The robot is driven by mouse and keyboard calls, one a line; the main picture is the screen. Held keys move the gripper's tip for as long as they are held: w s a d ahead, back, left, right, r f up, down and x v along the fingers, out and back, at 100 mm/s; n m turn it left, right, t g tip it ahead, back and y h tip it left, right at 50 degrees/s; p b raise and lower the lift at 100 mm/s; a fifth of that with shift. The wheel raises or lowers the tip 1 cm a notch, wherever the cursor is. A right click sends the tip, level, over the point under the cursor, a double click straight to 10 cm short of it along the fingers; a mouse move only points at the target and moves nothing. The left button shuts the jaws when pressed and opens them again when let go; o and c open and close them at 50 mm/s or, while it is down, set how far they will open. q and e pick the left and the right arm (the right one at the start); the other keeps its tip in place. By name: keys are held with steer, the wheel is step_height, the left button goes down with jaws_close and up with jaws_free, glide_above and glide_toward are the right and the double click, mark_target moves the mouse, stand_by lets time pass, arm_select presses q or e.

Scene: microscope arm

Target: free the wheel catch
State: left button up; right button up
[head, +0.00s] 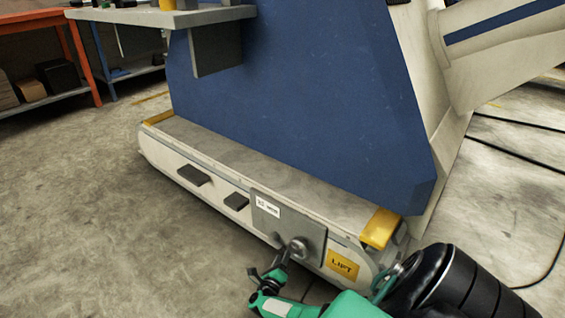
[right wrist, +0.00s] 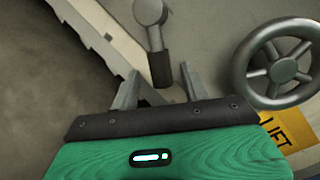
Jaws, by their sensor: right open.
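A short metal lever (right wrist: 156,40) with a round hub and a dark grip shows in the right wrist view; it looks like the wheel catch. A grey spoked handwheel (right wrist: 275,62) is to its right. The handwheel also shows in the head view (head: 299,246), low on the side of the machine base. My right gripper (right wrist: 160,78) is open, with the lever's dark grip in line between its two fingertips; contact cannot be told. In the head view my right gripper (head: 267,274) is in front of the base, just below and left of the handwheel. My left gripper is not in view.
The pale machine base (head: 157,157) carries a blue column (head: 300,95). A yellow LIFT label (head: 342,265) is right of the handwheel. Two dark pedals (head: 194,175) stick out further left. Black cables (head: 520,165) lie on the floor at right. The floor at left is clear.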

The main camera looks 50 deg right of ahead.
steer(key=shift+w+d, duration=0.15)
steer(key=shift+d, duration=0.25)
